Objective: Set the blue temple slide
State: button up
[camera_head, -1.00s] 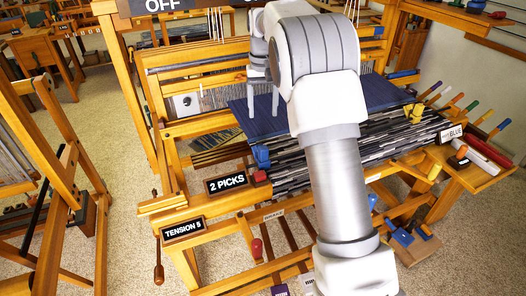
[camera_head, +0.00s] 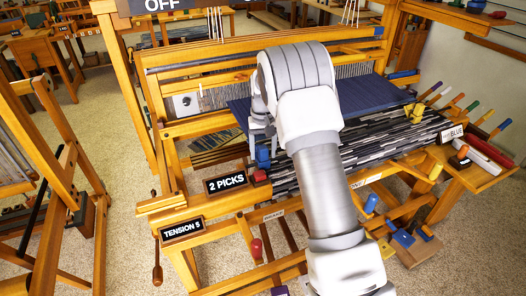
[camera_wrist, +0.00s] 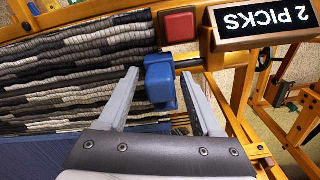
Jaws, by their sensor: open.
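The blue temple slide (camera_wrist: 161,82) is a small blue block on a dark rod at the edge of the striped cloth (camera_wrist: 75,65). In the wrist view it lies between the two open fingers of my gripper (camera_wrist: 162,92), with a gap to the right finger; whether the left finger touches it I cannot tell. In the head view the blue slide (camera_head: 263,158) shows at the left edge of the cloth, just below my gripper (camera_head: 262,146), whose fingertips are partly hidden there. A yellow slide (camera_head: 414,112) is at the cloth's right edge.
A red block (camera_wrist: 179,26) and the "2 PICKS" sign (camera_wrist: 262,24) stand close beyond the slide. A blue woven panel (camera_head: 368,95) lies behind the striped cloth. A side tray (camera_head: 478,178) with coloured-handled tools is at right. Loom beams surround the gripper.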

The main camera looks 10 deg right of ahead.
grip_shut()
dwell(0.3)
dwell(1.1)
